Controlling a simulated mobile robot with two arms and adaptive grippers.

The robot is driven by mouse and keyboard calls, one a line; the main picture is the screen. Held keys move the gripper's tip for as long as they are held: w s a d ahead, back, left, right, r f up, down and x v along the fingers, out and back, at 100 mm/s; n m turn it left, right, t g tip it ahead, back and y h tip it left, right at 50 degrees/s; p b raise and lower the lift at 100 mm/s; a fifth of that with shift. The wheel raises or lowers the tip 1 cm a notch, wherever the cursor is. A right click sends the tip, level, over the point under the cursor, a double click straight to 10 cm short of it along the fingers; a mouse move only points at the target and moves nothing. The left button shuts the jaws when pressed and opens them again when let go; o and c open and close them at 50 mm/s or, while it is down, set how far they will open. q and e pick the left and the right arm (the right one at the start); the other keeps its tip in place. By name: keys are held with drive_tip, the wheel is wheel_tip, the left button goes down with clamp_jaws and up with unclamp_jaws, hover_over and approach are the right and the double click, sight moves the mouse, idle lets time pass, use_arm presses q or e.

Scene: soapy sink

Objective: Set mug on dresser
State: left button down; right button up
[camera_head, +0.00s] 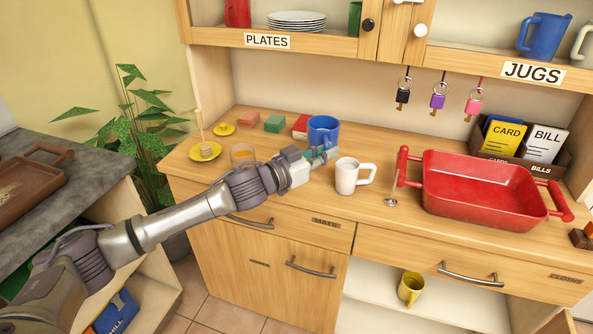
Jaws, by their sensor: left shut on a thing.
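A blue mug (323,128) is upright at the dresser top (285,200), towards its back left. My left gripper (322,157) reaches in from the left and is shut on the blue mug at its near side; the fingers hide part of the mug there. I cannot tell whether the mug's base touches the wood. A white mug (346,178) stands upright on the dresser just right of the gripper. A yellow mug (411,288) is on the shelf below. My right gripper is out of view.
A red roasting tray (480,210) fills the dresser's right side, beside a card and bill holder (520,162). A glass (243,153), a honey dipper on a yellow dish (204,150) and small blocks (275,123) lie left. Keys (438,100) hang above.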

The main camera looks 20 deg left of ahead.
use_arm(q)
drive_tip(key=a+f, duration=0.1)
drive_tip(key=a, duration=0.1)
drive_tip(key=a+f, duration=0.2)
drive_tip(key=a, duration=0.1)
drive_tip(key=a+f, duration=0.2)
drive_tip(key=a, duration=0.1)
drive_tip(key=shift+w+a, duration=0.25)
drive_tip(key=shift+f, duration=2)
drive_tip(key=c, duration=1.2)
unclamp_jaws()
drive_tip(key=shift+f, duration=0.15)
drive_tip(key=shift+c, duration=0.2)
drive_tip(key=b+v, duration=0.1)
drive_tip(key=v, duration=1.1)
drive_tip(key=shift+b, duration=0.3)
drive_tip(key=shift+s+d, duration=0.1)
